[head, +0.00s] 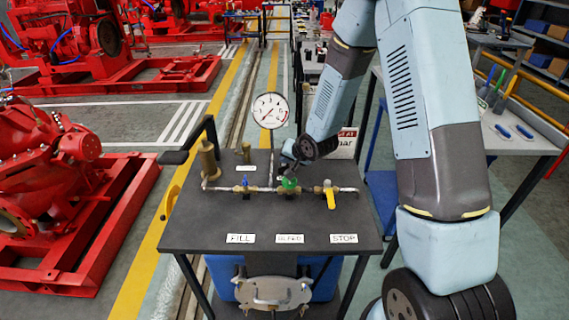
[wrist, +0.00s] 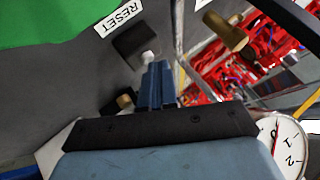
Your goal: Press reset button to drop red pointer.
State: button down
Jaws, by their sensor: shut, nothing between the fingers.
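The pressure gauge (head: 270,110) stands upright on its stem above the dark bench top, with a white face and a red mark or pointer. It also shows at the lower right of the wrist view (wrist: 287,147), turned over, with a red line near the 0. In the wrist view a white RESET label (wrist: 120,18) lies beside a dark block (wrist: 131,38) with a small pale button (wrist: 148,58). My gripper (wrist: 157,68) is shut and empty, its blue fingertips close to the button. I cannot tell whether they touch. In the head view my wrist hides the button.
The bench top (head: 205,225) carries a pipe with a blue valve (head: 244,183), a green valve (head: 290,184) and a yellow valve (head: 329,195). A brass pump (head: 208,160) with a black lever stands at left. A blue tank (head: 325,275) sits below.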

jog(key=shift+r, duration=0.85)
jog(key=shift+r, duration=0.1)
jog(key=shift+r, duration=2.45)
